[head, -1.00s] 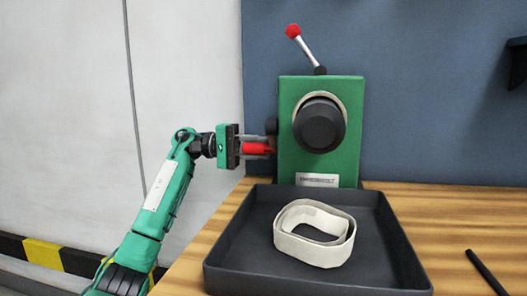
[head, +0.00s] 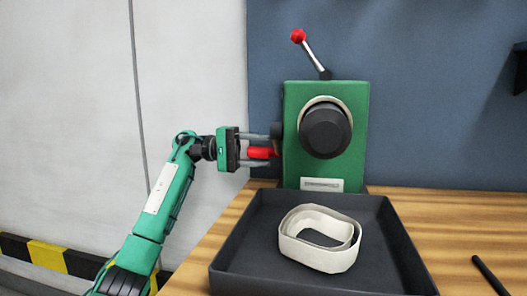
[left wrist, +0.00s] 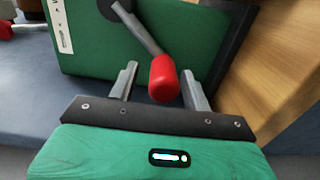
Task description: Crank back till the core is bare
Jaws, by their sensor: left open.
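The green label rewinder (head: 350,172) stands behind the tray. On its front is a dark round hub (head: 325,132) with a thin pale ring (head: 325,100) behind it; I cannot tell if that ring is label strip. The crank's red handle (head: 262,153) sticks out at the machine's left side. My left gripper (head: 270,150) is open, its fingers on either side of the handle. In the left wrist view the red handle (left wrist: 163,80) lies between the spread fingers (left wrist: 160,72), with gaps showing. My right gripper is not in view.
A dark tray (head: 235,255) in front of the machine holds a loose loop of whitish strip (head: 325,258). A red-knobbed lever (head: 298,36) rises from the machine's top. A black pen-like stick (head: 490,274) lies on the wooden bench (head: 450,225) at right.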

